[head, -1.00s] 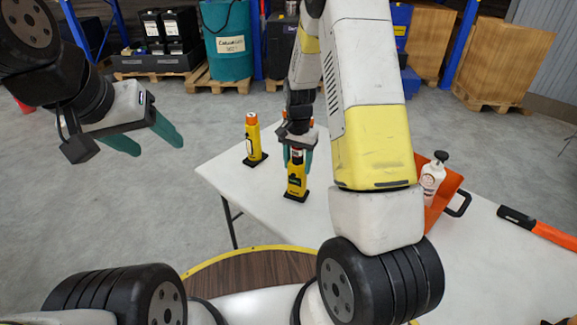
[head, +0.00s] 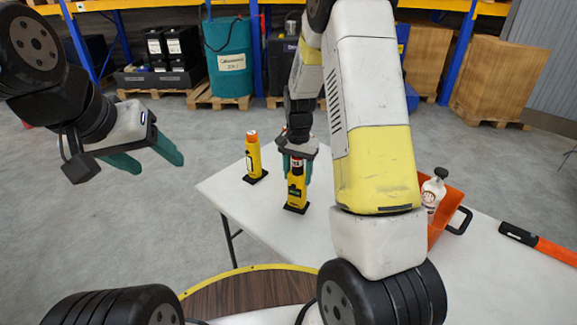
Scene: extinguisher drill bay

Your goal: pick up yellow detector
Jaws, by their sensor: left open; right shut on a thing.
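A yellow detector (head: 296,192) with a black label and black base stands upright on the white table (head: 262,212). My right gripper (head: 295,165) reaches down over it and is shut on its upper part, with teal fingers on both sides. A second yellow detector (head: 254,158) with an orange top stands upright to the left, near the table's far left edge, with nothing touching it. My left gripper (head: 155,158) is open and empty over the floor, left of the table.
On the right, an orange tray (head: 452,197) with a black handle stands by a white bottle (head: 433,190) with a black knob. An orange and black tool (head: 540,243) lies at the far right. Pallets with a teal drum (head: 229,60) and boxes stand behind.

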